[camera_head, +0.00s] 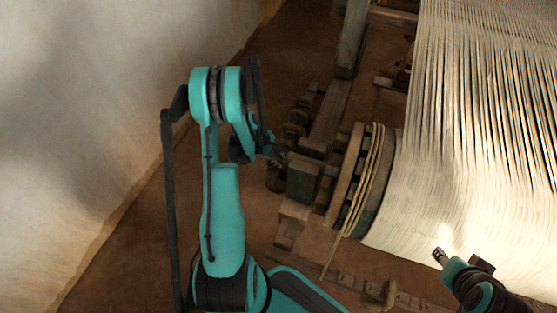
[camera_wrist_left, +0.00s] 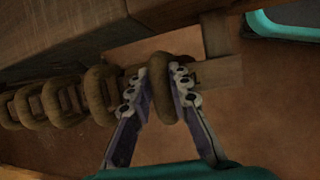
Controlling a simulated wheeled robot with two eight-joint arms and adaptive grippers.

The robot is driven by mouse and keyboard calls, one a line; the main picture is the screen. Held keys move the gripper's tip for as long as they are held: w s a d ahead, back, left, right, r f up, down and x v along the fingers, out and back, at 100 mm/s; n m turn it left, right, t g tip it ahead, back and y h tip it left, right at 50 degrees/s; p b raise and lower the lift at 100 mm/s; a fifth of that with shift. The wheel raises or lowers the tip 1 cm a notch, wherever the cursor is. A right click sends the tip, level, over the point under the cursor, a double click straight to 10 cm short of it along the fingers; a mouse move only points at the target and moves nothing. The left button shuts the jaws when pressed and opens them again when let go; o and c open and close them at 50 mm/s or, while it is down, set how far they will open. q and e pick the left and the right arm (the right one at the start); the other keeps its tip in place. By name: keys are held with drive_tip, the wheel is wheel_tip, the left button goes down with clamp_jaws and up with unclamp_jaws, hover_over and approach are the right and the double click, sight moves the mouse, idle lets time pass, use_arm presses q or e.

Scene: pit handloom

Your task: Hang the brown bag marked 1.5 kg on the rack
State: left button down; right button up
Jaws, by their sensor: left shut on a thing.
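In the left wrist view, my left gripper (camera_wrist_left: 158,92) is shut on a brown, rounded, ring-like bag (camera_wrist_left: 161,72), which sits between the two fingertips. No 1.5 kg mark can be read on it. The wooden rack bar (camera_wrist_left: 217,72) runs behind the fingers; I cannot tell whether the held bag is around the bar or in front of it. In the head view, my left gripper (camera_head: 272,153) is beside the loom's wooden frame, and its fingertips are hard to make out. My right gripper (camera_head: 441,257) is at the lower right, before the white warp; its opening is unclear.
Several similar brown bags (camera_wrist_left: 52,103) hang in a row left of the held one. A wooden drum wound with cord (camera_head: 365,180) and the white warp (camera_head: 440,190) stand to the right. A brown lump (camera_head: 379,293) is on a low marked beam (camera_head: 345,280).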

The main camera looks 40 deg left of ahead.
use_arm(q)
drive_tip(key=shift+s+d+f, duration=0.1)
drive_tip(key=c, duration=1.3)
unclamp_jaws()
drive_tip(key=v, duration=1.2)
